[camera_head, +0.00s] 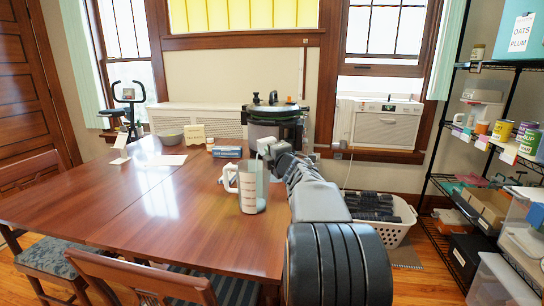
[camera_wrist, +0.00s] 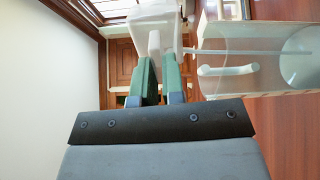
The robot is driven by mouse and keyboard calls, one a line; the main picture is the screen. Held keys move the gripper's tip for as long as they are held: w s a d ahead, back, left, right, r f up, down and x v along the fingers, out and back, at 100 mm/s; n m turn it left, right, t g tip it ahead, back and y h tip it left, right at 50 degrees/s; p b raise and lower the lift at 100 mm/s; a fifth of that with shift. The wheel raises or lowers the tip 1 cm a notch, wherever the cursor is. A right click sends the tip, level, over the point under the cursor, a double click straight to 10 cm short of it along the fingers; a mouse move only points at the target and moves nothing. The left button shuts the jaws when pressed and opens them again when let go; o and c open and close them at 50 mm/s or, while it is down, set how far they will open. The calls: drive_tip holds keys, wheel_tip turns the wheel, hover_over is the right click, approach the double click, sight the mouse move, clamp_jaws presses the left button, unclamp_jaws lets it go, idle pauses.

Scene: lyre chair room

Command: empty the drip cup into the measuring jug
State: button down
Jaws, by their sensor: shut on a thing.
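The measuring jug (camera_head: 250,188) is clear with printed marks and a handle on its left, upright near the table's right edge. In the wrist view the jug (camera_wrist: 250,62) appears sideways at right. My gripper (camera_head: 275,151) is just behind and above the jug's rim. Its green fingers (camera_wrist: 158,68) are shut on a whitish translucent cup (camera_wrist: 155,18), seemingly the drip cup, by a narrow white part. The cup (camera_head: 263,145) is small in the head view. It is apart from the jug's rim in the wrist view. Its tilt and contents cannot be told.
A large pressure cooker (camera_head: 277,115) stands close behind my gripper. The tabletop left of the jug is clear. A white basket (camera_head: 393,233) and shelves stand right.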

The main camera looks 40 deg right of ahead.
idle(0.4)
drive_tip(key=shift+a+r+n+b, duration=0.2)
drive_tip(key=shift+n+b, duration=0.35)
drive_tip(key=shift+n, duration=0.25)
drive_tip(key=shift+f+n, duration=0.15)
drive_tip(key=shift+n, duration=0.15)
drive_tip(key=shift+a+n+b, duration=0.2)
drive_tip(key=shift+n+b, duration=0.4)
drive_tip(key=shift+w, duration=0.1)
drive_tip(key=shift+a+r+n+b, duration=0.2)
drive_tip(key=shift+n+b, duration=0.3)
drive_tip(key=shift+n, duration=0.3)
